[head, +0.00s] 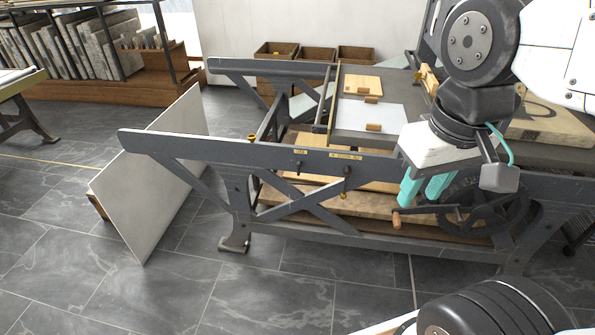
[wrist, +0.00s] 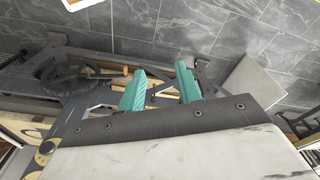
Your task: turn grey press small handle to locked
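The grey press (head: 240,152) stands across the middle of the head view. Its near side rail carries two small yellow labels, with a small dark fitting (head: 297,165) under the left one and a small brass-tipped lever (head: 345,184) hanging below the right one. I cannot tell for sure which is the small handle, nor read the labels. My gripper (head: 424,192) hangs at the near side of the press, right of these fittings and above the wooden-gripped crank. Its teal fingers are apart with nothing seen held. The wrist view shows the open fingers (wrist: 160,70) with press parts beyond.
A crank with a wooden grip (head: 397,219) and a spoked wheel (head: 478,217) are low on the press's right. A pale slab (head: 160,170) leans at its left end. Wooden boxes (head: 275,50) stand behind. The tiled floor in front is clear.

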